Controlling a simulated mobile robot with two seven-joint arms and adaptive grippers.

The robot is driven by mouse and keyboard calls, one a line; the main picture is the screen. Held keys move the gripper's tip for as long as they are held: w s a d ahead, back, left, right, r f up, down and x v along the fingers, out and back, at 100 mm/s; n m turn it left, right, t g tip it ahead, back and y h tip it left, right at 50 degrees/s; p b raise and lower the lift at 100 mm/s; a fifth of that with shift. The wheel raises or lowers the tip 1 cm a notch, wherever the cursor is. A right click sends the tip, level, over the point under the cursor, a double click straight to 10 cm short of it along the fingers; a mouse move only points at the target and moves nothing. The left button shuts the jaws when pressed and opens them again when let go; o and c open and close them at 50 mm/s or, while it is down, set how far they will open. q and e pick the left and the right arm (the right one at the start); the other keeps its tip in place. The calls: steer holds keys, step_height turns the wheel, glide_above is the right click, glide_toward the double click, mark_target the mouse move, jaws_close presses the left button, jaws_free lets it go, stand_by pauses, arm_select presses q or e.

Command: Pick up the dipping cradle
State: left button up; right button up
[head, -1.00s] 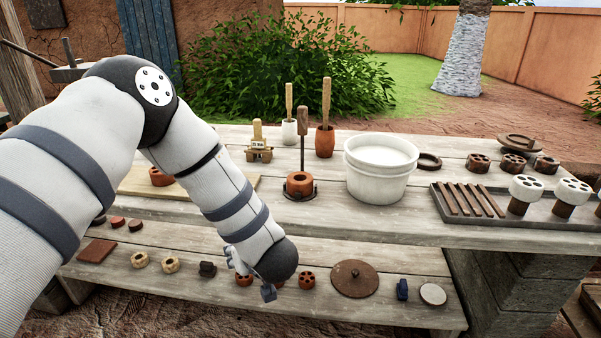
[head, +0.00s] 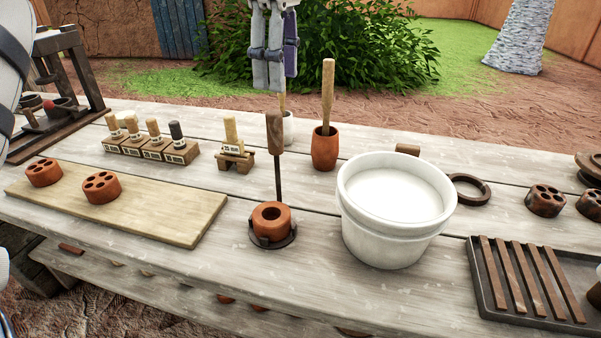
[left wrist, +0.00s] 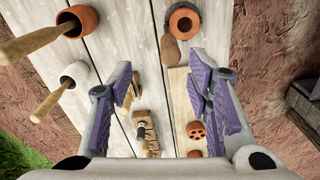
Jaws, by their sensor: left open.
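The dipping cradle (head: 278,185) stands on the table, with an upright wooden handle on a thin dark rod and a dark ring base. A terracotta ring piece (head: 271,217) sits in the base. My left gripper (head: 274,86) is open and empty, fingers pointing down, above the table in the head view and higher than the handle. In the left wrist view, the cradle's handle end (left wrist: 170,50) and the terracotta piece (left wrist: 183,22) lie beyond the open fingertips (left wrist: 165,85), toward the top. The handle is not between the fingers. My right gripper is not in view.
A white bucket (head: 390,245) of pale liquid stands right of the cradle. Behind are a terracotta pot (head: 325,150) with a wooden handle and a white pot (head: 288,128). A board (head: 170,222) with two terracotta pieces lies left, and a slatted tray (head: 480,300) right.

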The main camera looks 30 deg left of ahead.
mark_target(275, 135)
arm_select(q)
steer(key=f, duration=0.3)
steer(key=s+f, duration=0.1)
steer(key=f, duration=0.6)
steer(key=shift+s+a+f+p, duration=0.25)
steer(key=shift+s+a+p, duration=0.1)
steer(key=shift+f, duration=0.35)
steer(key=shift+w, duration=0.1)
jaws_close()
